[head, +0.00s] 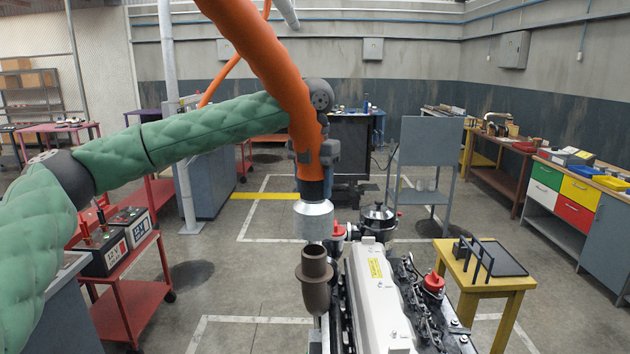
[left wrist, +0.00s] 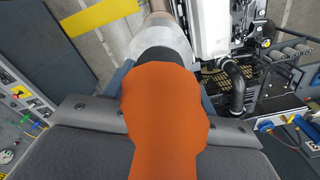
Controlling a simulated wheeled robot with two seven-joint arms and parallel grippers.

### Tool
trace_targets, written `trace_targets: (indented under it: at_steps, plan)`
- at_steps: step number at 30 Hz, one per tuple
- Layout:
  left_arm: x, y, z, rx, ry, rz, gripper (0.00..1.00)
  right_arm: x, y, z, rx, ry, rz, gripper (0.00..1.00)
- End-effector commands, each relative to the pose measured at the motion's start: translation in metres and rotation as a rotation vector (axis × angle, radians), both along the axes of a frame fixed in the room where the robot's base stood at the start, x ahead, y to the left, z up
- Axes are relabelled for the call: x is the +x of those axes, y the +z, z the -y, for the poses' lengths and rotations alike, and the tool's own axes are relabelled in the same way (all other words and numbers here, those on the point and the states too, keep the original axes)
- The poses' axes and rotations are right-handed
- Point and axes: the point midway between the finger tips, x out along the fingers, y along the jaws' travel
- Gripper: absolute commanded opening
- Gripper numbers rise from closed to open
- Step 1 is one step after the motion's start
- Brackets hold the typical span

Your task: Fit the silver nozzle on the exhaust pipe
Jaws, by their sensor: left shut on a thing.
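The silver nozzle (head: 313,218) is the flared end of a thick orange hose (head: 262,48) hanging from above. My left gripper (head: 318,150) is shut on the hose, above the black collar over the nozzle. The brown exhaust pipe (head: 315,284) stands upright with its open cup at the engine's left side. In the head view the nozzle's lower rim shows just above the pipe's mouth, apart from it. In the left wrist view the nozzle (left wrist: 163,42) is partly behind the hose, and the pipe (left wrist: 158,18) shows just beyond it. My right gripper is not in view.
The engine (head: 378,290) with its pale cover stands right of the pipe. A yellow table (head: 455,262) with a dark tray is further right. A red cart (head: 125,290) with battery-like boxes stands at left. Floor left of the engine is clear.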

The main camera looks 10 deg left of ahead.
Motion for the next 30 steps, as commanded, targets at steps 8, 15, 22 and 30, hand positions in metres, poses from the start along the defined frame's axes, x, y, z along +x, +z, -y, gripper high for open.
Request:
trace_targets:
  at_steps: [8, 15, 22, 30]
  plan:
    - [0.000, -0.015, 0.000, 0.001, -0.001, 0.000, 0.18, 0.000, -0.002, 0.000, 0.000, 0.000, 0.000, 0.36]
    - [0.000, -0.028, 0.000, 0.000, -0.001, 0.001, 0.18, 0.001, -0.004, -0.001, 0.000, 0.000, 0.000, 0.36]
    - [0.000, -0.041, 0.000, 0.001, -0.001, 0.000, 0.18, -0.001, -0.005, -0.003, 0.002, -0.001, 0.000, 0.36]
    - [0.000, -0.052, 0.000, 0.000, -0.001, 0.001, 0.18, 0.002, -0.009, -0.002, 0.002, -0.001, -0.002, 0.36]
